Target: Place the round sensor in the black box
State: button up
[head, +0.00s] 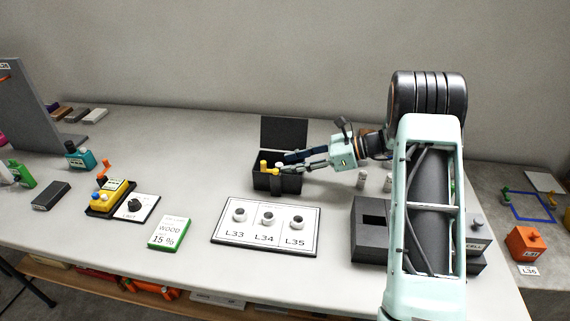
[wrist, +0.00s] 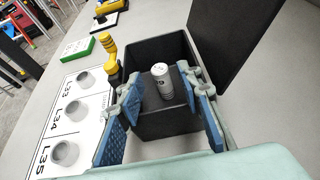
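The black box (head: 277,183) stands open near the back middle of the table, its lid raised behind; its wall also shows in the wrist view (wrist: 150,49). A small round white and grey cylinder (wrist: 162,80), which looks like the round sensor, is inside the box near its floor. My gripper (head: 284,163) is over the box. In the wrist view my gripper (wrist: 165,115) is open, its blue pads apart on either side of the cylinder, with visible gaps.
A white board (head: 266,246) with labelled round pieces lies in front. White cylinders (head: 362,179) and a dark grey block (head: 370,247) are to the right.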

jog(key=v, duration=0.9)
jog(key=shift+p, duration=0.35)
